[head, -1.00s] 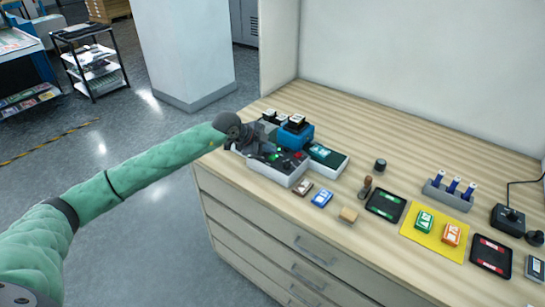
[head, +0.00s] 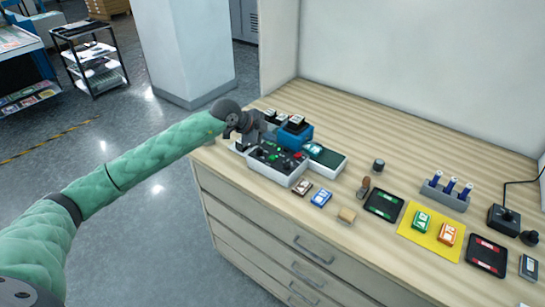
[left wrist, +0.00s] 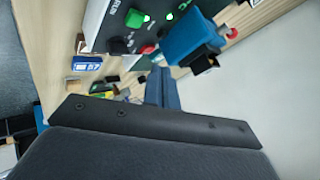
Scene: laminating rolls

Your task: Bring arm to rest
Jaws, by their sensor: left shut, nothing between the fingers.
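My left arm reaches in from the left in the head view. Its dark gripper (head: 248,132) hangs over the far left end of the wooden counter (head: 330,120), just above and beside the control box (head: 274,165) with green and red buttons. In the left wrist view, the gripper (left wrist: 158,88) is shut and empty, its fingers together. The control box (left wrist: 120,22) and a blue block-like part (left wrist: 190,38) show close by in that view. Whether the gripper touches them I cannot tell. My right gripper is not in view.
A pillar (head: 183,50) stands behind.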

